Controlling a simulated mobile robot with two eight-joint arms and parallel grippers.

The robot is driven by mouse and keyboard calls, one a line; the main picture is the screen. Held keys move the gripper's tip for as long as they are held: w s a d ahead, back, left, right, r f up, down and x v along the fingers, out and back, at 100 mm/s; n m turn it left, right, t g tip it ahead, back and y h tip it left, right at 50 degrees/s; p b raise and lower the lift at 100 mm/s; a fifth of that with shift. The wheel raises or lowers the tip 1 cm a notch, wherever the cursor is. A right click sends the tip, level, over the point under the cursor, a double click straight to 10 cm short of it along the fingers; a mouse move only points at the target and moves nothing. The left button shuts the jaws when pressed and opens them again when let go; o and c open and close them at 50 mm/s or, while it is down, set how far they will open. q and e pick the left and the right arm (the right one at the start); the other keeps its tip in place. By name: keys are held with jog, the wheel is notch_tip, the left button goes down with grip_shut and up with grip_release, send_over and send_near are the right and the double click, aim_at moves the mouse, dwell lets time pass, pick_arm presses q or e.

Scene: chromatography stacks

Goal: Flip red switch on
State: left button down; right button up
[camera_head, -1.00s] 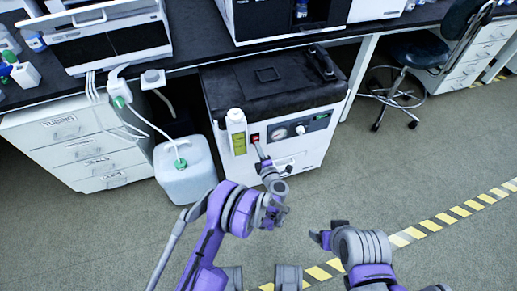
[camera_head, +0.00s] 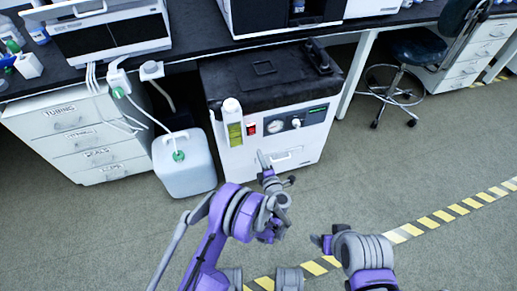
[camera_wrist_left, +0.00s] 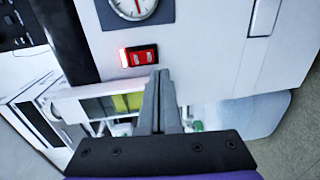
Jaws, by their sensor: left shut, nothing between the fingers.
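The red switch (camera_head: 251,128) is on the front panel of the white machine (camera_head: 301,148), left of a round gauge. In the left wrist view the switch (camera_wrist_left: 140,56) is a red rocker in a black frame, with a bright red glow at its left end. My left gripper (camera_head: 262,154) is shut and empty, just below the switch in the head view and apart from it. In the left wrist view its closed fingertips (camera_wrist_left: 160,75) point toward the panel near the switch. My right gripper (camera_head: 320,239) is low in the head view, its finger gap unclear.
A bottle with yellow-green liquid (camera_head: 232,122) hangs left of the switch. A round gauge (camera_head: 275,127) is right of it. A white jug (camera_head: 184,165) stands on the floor at left. A stool (camera_head: 418,50) is at right. Floor before the machine is clear.

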pick_arm(q)
jog(key=s, duration=0.1)
jog(key=s+d, duration=0.1)
jog(key=s, duration=0.1)
jog(key=s+f, duration=0.1)
jog(key=s, duration=0.1)
jog(key=shift+s+d, duration=0.25)
jog(key=shift+d, duration=0.05)
pick_arm(e)
jog(key=shift+w+a+r, duration=0.15)
jog(key=shift+r, duration=0.1)
